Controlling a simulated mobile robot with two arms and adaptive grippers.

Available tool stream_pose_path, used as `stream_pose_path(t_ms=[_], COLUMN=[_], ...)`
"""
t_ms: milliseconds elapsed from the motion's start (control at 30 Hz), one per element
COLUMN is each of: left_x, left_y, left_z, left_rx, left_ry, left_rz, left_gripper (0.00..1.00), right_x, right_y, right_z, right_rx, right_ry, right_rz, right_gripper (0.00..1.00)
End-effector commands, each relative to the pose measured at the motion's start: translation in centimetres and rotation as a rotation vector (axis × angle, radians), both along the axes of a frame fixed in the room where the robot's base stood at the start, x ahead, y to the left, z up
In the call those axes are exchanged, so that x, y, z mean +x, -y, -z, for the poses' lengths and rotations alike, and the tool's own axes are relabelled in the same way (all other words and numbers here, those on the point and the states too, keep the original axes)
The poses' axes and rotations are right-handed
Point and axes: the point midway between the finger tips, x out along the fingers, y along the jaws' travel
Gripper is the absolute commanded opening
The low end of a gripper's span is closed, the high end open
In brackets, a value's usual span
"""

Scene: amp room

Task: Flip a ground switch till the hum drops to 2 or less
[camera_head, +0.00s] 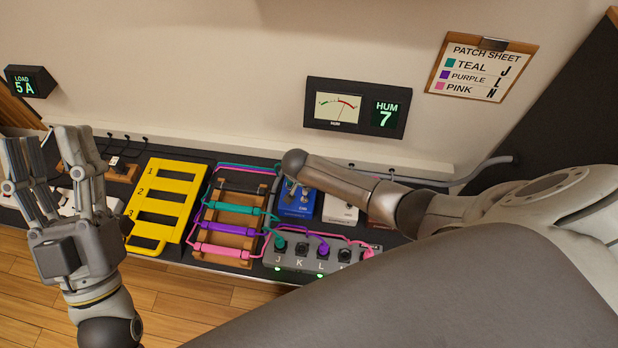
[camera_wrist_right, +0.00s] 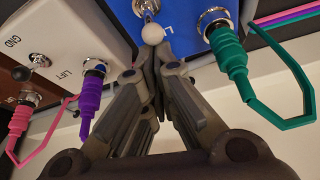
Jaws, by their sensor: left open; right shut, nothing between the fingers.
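The HUM display (camera_head: 386,114) reads 7. A blue switch box (camera_head: 298,205) stands below it, with a white box (camera_head: 339,209) to its right and a reddish-brown box, partly hidden by my arm. In the right wrist view, the blue box (camera_wrist_right: 183,22) has a pale ball-tipped switch (camera_wrist_right: 152,34). My right gripper (camera_wrist_right: 153,58) is shut and empty, its fingertips right at that ball; I cannot tell whether they touch. The white box (camera_wrist_right: 75,25), marked GND and LIFT, has a dark ball-tipped switch (camera_wrist_right: 22,73). My left gripper (camera_head: 52,160) is open and empty at the left.
Teal, purple and pink cables run from a wooden rack (camera_head: 234,218) to a grey jack strip (camera_head: 303,259) in front of the boxes. A yellow slotted frame (camera_head: 166,205) lies left of the rack. A patch sheet (camera_head: 481,67) and LOAD display (camera_head: 25,84) hang on the wall.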

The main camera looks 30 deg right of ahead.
Motion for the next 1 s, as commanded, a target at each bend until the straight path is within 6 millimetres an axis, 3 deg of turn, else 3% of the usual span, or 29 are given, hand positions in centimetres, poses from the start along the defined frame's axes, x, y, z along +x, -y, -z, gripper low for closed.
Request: stream_pose_path(t_ms=[1000], left_x=[3.4], left_y=[0.2], left_z=[5.3], left_rx=[0.097], left_ry=[-0.341], left_rz=[-0.019], left_gripper=[0.47], right_x=[-0.4], right_y=[-0.3], right_z=[-0.1], right_rx=[-0.03], right_ry=[0.038], right_rz=[-0.001], right_gripper=[0.0])
